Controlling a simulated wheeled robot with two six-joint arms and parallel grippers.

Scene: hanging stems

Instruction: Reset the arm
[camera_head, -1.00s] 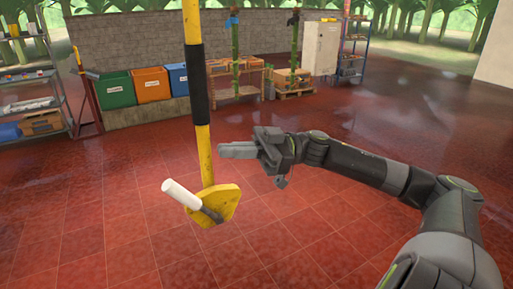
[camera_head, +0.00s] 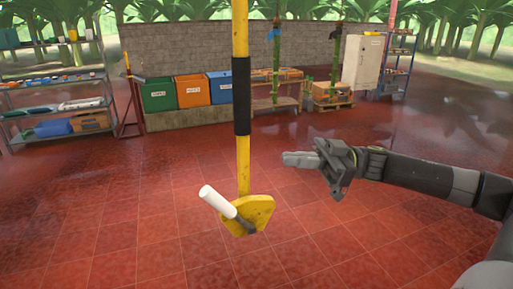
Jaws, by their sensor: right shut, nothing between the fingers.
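My right arm reaches in from the right side of the head view. Its gripper (camera_head: 301,159) points left with its fingers together and nothing between them. It is to the right of a yellow pole (camera_head: 243,170) with a black sleeve, apart from it, with a gap of floor showing between. At the pole's lower end is a yellow plate (camera_head: 256,212) with a white-handled part (camera_head: 218,201) sticking out to the upper left. My left gripper is not in view.
A metal shelf rack (camera_head: 55,108) with goods stands at the left. Green (camera_head: 158,96), orange (camera_head: 193,91) and blue (camera_head: 220,88) bins line a stone wall (camera_head: 190,48). A grey cabinet (camera_head: 362,61) and pallets stand behind. The red tiled floor (camera_head: 120,215) is open around the pole.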

